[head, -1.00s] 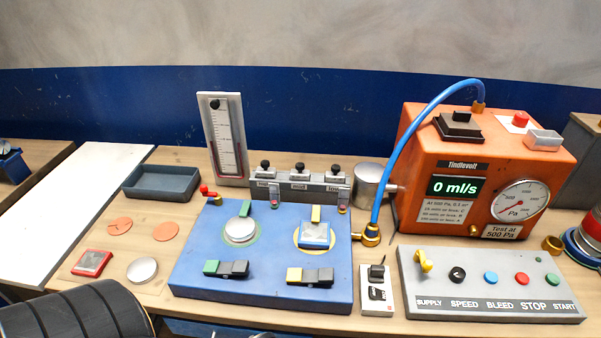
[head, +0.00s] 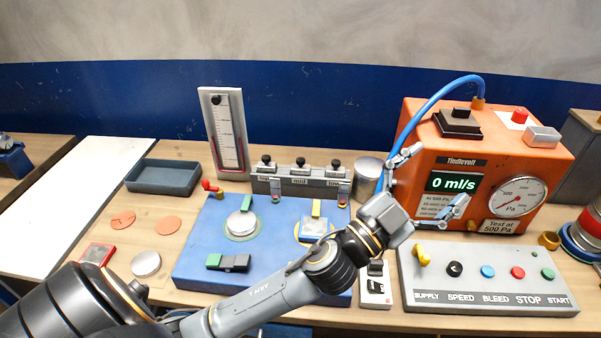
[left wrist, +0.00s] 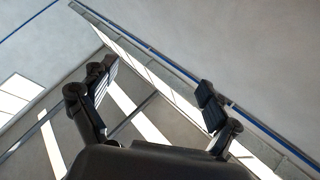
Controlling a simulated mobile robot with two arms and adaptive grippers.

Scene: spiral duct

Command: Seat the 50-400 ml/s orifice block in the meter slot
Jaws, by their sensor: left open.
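The orange meter (head: 480,165) stands at the right, its display reading 0 ml/s. On its top is a black square piece with a knob (head: 459,121); I cannot tell whether this is the slot or a block in it. A grey rack (head: 318,190) behind the blue fixture holds three black-knobbed blocks, the middle one (head: 300,170) labelled "mid"; the ml/s ranges are too small to read. My left gripper (head: 437,178) is open and empty, in front of the meter's face, fingers pointing up and right. In the left wrist view its spread fingers (left wrist: 157,80) have nothing between them.
A blue fixture (head: 200,250) with two round ports fills the middle, partly behind my left arm. A control panel (head: 490,282) is at front right. The blue hose (head: 430,96) arches up to the meter's top. A manometer (head: 222,130) and an empty grey tray (head: 163,178) stand left.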

